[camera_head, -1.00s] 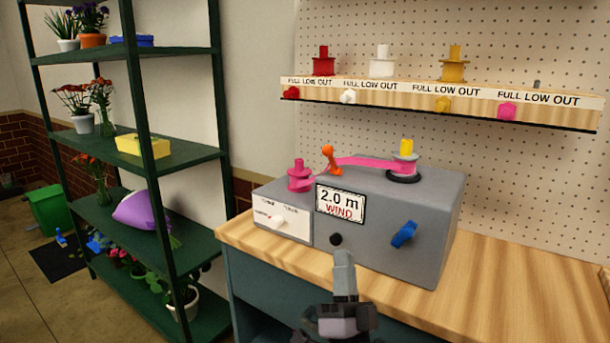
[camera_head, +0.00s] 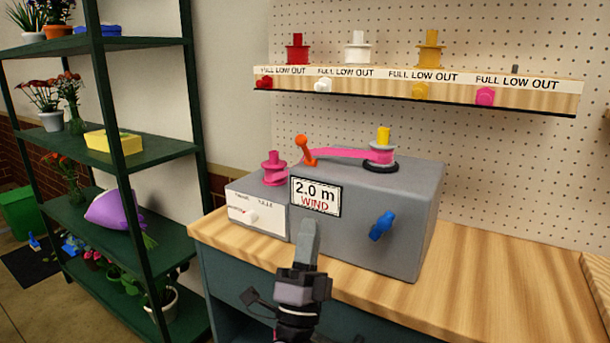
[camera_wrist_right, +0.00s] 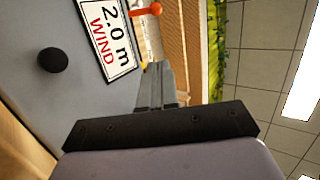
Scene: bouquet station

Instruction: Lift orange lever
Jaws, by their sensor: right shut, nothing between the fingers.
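The orange lever (camera_head: 304,150) stands on top of the grey winding machine (camera_head: 410,220), tilted to the left, beside the pink ribbon (camera_head: 340,153). In the right wrist view the lever's orange knob (camera_wrist_right: 150,10) shows at the top, past the sign reading "2.0 m WIND" (camera_wrist_right: 105,40). My right gripper (camera_head: 308,230) is shut and empty in front of the machine, just below the sign and lower than the lever. It also shows in the right wrist view (camera_wrist_right: 155,72). My left gripper is out of view.
A pink spool (camera_head: 273,170) stands at the machine's left, and a yellow-topped spool (camera_head: 382,150) at its right. A blue knob (camera_head: 381,226) sticks out of the front. A ribbon shelf (camera_head: 430,85) hangs above. The wooden bench (camera_head: 490,270) is clear at right.

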